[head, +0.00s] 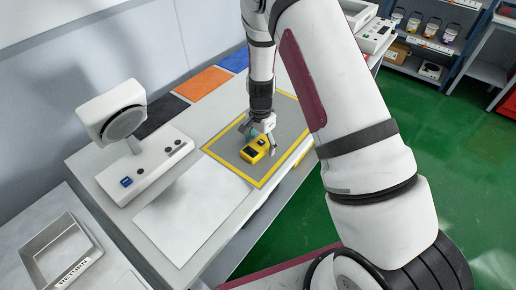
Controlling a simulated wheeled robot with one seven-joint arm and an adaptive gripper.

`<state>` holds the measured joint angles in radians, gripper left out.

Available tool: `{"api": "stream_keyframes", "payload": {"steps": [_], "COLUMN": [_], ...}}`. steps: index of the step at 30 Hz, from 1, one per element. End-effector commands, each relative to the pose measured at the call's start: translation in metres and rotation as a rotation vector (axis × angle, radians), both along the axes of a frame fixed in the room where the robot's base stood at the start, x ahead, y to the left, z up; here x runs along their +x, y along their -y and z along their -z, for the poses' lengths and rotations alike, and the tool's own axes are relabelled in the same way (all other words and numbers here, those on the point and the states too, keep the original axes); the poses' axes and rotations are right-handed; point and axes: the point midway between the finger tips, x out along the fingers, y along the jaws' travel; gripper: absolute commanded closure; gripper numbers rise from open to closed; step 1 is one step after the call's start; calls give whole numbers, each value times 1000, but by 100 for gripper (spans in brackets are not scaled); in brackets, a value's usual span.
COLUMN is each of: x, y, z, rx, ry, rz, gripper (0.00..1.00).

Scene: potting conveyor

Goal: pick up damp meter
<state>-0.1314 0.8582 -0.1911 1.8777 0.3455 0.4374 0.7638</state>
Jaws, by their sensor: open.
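The damp meter (254,152) is a small yellow device with a dark face. It lies on a grey mat (236,163) with a yellow border on the white bench. My gripper (261,141) points down just over the meter, its fingers apart. One finger is at the meter's upper left and the other at its right. Whether the fingers touch the meter cannot be made out at this size.
A white device with a round head (120,115) stands left on the bench. A white sheet (190,215) lies in front of it. Black, orange and blue squares (202,84) line the wall side. A grey tray labelled RETURN (85,266) is at lower left. Shelves stand at upper right.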

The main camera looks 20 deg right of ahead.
Motion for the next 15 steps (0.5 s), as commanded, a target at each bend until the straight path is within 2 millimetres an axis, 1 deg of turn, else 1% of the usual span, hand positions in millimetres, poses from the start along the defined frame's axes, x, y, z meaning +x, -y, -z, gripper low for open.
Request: {"api": "stream_keyframes", "payload": {"steps": [5,6,8,9,11,12,15], "x": [0,0,0,0,0,0,0], "y": [0,0,0,0,0,0,0], "z": [0,0,0,0,0,0,0], "rx": [0,0,0,0,0,0,0], "ry": [0,0,0,0,0,0,0], "rz": [0,0,0,0,0,0,0], "gripper": [25,34,48,57,70,79,79]}}
